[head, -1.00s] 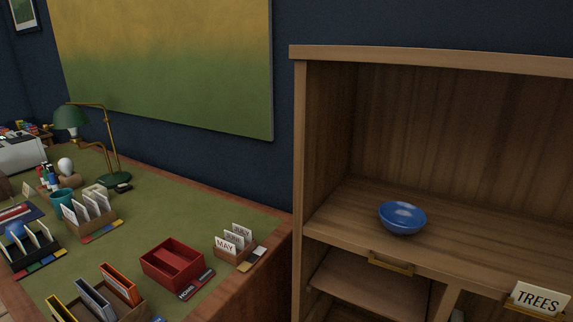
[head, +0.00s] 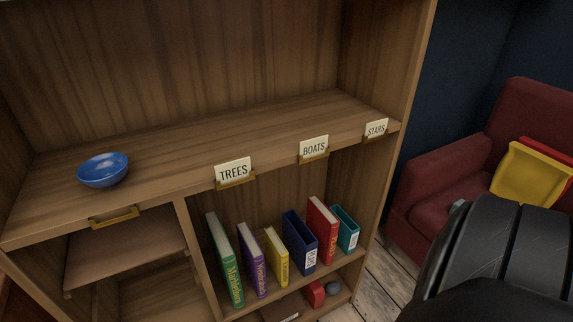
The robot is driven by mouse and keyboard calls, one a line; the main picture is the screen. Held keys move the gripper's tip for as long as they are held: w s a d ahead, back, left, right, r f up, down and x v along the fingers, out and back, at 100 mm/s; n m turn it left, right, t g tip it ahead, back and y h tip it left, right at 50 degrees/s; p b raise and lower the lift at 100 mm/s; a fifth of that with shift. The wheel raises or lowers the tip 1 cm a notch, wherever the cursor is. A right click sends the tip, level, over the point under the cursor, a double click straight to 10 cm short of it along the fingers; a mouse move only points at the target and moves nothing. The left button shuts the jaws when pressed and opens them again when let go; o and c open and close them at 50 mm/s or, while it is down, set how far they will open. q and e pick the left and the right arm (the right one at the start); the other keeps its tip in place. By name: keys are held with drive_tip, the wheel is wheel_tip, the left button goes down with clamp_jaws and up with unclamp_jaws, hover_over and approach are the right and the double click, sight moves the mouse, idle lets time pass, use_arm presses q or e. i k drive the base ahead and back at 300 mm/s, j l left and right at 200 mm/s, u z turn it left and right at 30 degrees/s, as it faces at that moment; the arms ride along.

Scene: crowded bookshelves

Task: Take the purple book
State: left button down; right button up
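The purple book (head: 253,262) stands in the lower right compartment of the wooden bookcase, in the head view. It leans slightly and its spine faces me, with lettering along it. A green book (head: 226,262) stands to its left and a smaller yellow book (head: 277,258) to its right. Neither gripper shows in the view. A large black rounded part at the lower right seems to be my own arm; its gripper is out of frame.
Further right stand a blue book (head: 300,243), a red book (head: 322,232) and a teal book (head: 344,230). A blue bowl (head: 103,170) sits on the upper shelf (head: 200,142). Cards reading TREES (head: 234,171), BOATS (head: 314,148) and STARS (head: 376,130) line its edge. A red armchair (head: 445,170) stands right.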

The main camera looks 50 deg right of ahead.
sight(252, 257)
drive_tip(key=k+z, duration=0.1)
drive_tip(key=z, duration=1)
